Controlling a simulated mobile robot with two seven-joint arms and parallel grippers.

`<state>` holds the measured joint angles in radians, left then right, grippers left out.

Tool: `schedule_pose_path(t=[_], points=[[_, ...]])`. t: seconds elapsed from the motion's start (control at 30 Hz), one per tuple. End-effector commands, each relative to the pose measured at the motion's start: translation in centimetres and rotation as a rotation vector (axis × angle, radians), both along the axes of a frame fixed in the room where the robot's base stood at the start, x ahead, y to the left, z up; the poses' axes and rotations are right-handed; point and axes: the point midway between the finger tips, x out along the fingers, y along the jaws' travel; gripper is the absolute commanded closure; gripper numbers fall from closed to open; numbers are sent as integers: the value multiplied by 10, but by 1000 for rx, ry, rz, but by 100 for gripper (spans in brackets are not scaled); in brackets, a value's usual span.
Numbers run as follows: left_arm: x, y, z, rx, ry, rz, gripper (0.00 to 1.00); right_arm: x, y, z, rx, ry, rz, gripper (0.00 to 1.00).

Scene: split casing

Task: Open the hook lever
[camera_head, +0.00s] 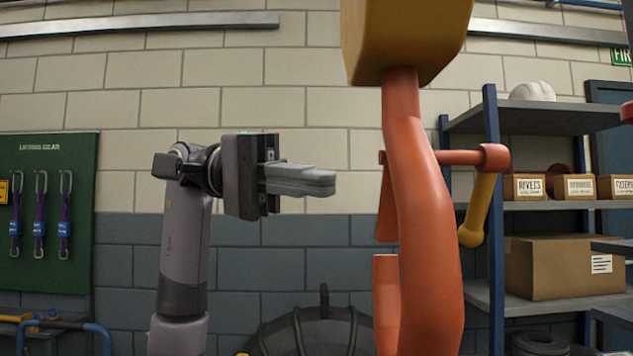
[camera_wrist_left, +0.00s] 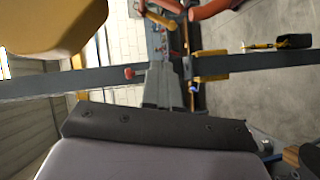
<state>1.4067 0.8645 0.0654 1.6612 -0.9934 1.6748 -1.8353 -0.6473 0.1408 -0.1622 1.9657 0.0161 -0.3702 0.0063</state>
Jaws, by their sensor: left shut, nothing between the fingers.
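A large orange hook (camera_head: 425,230) hangs under a yellow block (camera_head: 405,40) right of centre in the head view. An orange cross pin (camera_head: 460,157) passes through its upper part. A yellow lever (camera_head: 478,208) hangs down from the pin's right end. The hook's short upturned tip (camera_head: 386,300) stands at its lower left. My left gripper (camera_head: 330,183) is shut and empty, left of the hook and apart from it, fingers pointing right. In the left wrist view, the fingers (camera_wrist_left: 160,85) show in the middle, with the yellow block (camera_wrist_left: 60,25) at upper left. My right gripper is not seen.
Grey shelves (camera_head: 540,205) with cardboard boxes (camera_head: 560,267) stand behind the hook on the right. A green board (camera_head: 50,210) with hanging straps is on the wall at left. A dark round object (camera_head: 320,330) is low in the middle. Clear air lies between gripper and hook.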

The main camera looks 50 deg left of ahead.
Motion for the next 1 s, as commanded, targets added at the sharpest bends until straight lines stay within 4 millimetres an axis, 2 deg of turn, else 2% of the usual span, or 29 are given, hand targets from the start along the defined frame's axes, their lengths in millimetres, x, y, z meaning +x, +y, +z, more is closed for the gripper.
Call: schedule_pose_path(t=[0.27,0.7,1.0], points=[[6,-1,7,19,0,-24,100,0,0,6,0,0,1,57],[56,-12,44,232,-38,-276,100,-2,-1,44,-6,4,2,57],[68,-13,51,296,-60,-361,100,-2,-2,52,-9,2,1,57]])
